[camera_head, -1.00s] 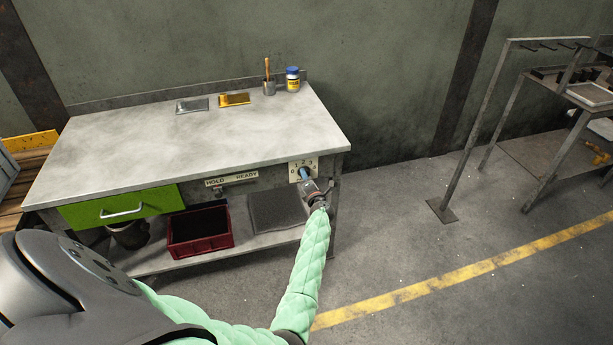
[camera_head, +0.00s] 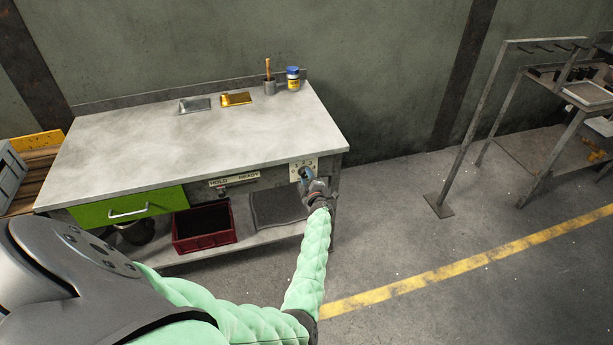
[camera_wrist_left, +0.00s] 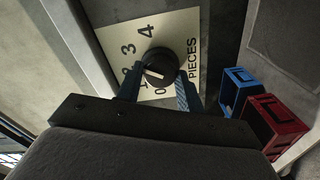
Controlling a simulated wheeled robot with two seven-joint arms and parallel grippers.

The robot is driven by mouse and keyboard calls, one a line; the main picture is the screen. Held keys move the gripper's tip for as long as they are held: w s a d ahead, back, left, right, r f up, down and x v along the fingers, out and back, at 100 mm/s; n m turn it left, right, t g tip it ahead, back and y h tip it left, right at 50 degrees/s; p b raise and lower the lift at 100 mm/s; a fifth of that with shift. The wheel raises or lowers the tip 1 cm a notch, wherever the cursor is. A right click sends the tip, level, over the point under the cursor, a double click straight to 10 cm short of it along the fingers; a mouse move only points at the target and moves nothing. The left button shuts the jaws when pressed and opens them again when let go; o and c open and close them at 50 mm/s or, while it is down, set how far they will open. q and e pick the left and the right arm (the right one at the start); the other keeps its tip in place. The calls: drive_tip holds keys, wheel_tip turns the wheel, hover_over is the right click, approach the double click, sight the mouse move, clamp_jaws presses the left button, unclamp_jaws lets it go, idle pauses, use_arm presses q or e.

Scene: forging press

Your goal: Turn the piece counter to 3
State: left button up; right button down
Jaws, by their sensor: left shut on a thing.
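The piece counter is a cream plate (camera_head: 313,168) on the bench front, at its right end. In the left wrist view the plate (camera_wrist_left: 178,28) carries the figures 0 to 4 and the word PIECES. Its round black knob (camera_wrist_left: 160,64) has a pale pointer mark that faces roughly left, toward the low figures; the exact figure is unclear. My left gripper (camera_head: 305,176) is at the counter. In the left wrist view its blue-grey fingers (camera_wrist_left: 158,80) are shut on the knob, one on each side. My right gripper is not in view.
The counter is on a workbench (camera_head: 190,145) with a green drawer (camera_head: 160,203) at left. A red crate (camera_head: 205,244) and a dark mat (camera_head: 277,209) lie on the lower shelf. A metal rack (camera_head: 470,130) stands at right. The floor between is clear.

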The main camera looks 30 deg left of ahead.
use_arm(q)
drive_tip(key=shift+w+m, duration=0.1)
drive_tip(key=shift+m, duration=0.6)
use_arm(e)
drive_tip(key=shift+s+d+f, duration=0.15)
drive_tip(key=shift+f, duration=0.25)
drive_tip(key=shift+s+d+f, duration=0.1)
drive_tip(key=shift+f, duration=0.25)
use_arm(q)
drive_tip(key=o, duration=1)
drive_tip(key=shift+d, duration=0.1)
